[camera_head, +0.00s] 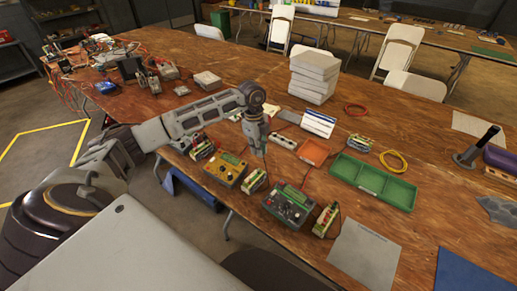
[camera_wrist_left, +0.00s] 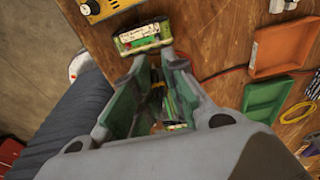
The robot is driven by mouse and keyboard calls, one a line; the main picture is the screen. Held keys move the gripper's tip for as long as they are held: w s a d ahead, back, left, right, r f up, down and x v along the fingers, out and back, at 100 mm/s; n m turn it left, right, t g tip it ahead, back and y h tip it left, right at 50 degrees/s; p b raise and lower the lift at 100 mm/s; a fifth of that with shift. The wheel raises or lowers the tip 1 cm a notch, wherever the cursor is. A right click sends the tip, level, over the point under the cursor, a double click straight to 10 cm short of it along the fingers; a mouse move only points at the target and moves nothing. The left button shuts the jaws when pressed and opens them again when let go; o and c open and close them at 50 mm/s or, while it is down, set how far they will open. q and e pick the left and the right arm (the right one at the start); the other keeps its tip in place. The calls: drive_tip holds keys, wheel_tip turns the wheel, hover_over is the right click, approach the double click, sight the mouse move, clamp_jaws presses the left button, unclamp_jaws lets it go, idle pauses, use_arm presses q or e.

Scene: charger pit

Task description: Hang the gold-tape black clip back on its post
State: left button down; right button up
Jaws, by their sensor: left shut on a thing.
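My left gripper (camera_head: 259,148) reaches over the table near the two chargers. In the left wrist view, the gripper (camera_wrist_left: 153,60) is shut on a small dark thing with a yellow-gold part (camera_wrist_left: 156,88), which looks like the gold-tape black clip, partly hidden by the fingers. In the head view I cannot make it out. The yellow charger (camera_head: 225,169) is just left of and below the gripper; its corner shows in the left wrist view (camera_wrist_left: 98,8). The dark charger (camera_head: 288,204) with a green top panel is nearer the front. I cannot tell which post is the clip's. My right gripper is not in view.
Battery packs (camera_head: 254,181) (camera_head: 326,218) (camera_head: 201,148) stand beside the chargers; one (camera_wrist_left: 142,34) is just beyond my fingertips. An orange tray (camera_head: 313,152) and green tray (camera_head: 374,181) lie to the right. Grey boxes (camera_head: 314,74) are stacked behind. A grey mat (camera_head: 364,253) is bare.

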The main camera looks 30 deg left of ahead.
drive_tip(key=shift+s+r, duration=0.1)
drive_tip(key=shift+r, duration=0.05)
use_arm(q)
drive_tip(key=a, duration=0.2)
drive_tip(key=a+f, duration=0.1)
drive_tip(key=a, duration=0.5)
drive_tip(key=shift+f+b, duration=0.2)
drive_tip(key=shift+b, duration=0.15)
drive_tip(key=shift+w+f, duration=0.1)
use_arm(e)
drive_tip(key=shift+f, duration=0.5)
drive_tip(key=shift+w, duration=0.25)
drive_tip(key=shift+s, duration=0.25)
